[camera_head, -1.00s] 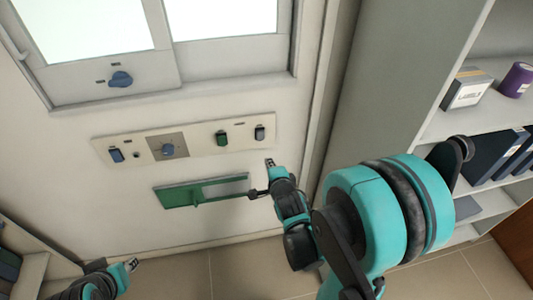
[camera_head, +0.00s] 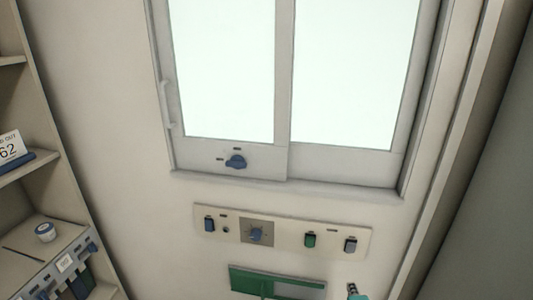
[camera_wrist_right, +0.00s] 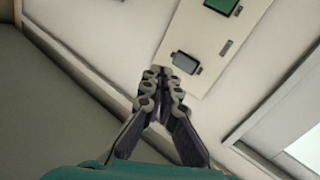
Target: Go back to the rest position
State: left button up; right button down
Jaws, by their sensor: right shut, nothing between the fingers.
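My right gripper (camera_wrist_right: 165,78) shows in the right wrist view with its dark jointed fingers together and nothing between them. Its tips appear in front of the pale control panel (camera_wrist_right: 212,45), close to a grey switch (camera_wrist_right: 186,62); I cannot tell the gap. In the head view only the tip of the right gripper (camera_head: 353,289) shows at the bottom edge, below the panel (camera_head: 290,235) and right of the green plate (camera_head: 275,281). The rest of my right arm is out of that view. My left gripper is in neither current view.
A grey-green upright surface (camera_head: 480,200) bounds the right side.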

jog(key=s+a+r+n+g+y, duration=0.3)
jog(key=s+a+n, duration=0.6)
jog(key=n, duration=0.9)
jog(key=s+r+g, duration=0.1)
jog(key=s, duration=0.2)
jog(key=shift+s+a+g, duration=0.2)
jog(key=shift+s+g, duration=0.1)
jog(key=shift+s, duration=0.05)
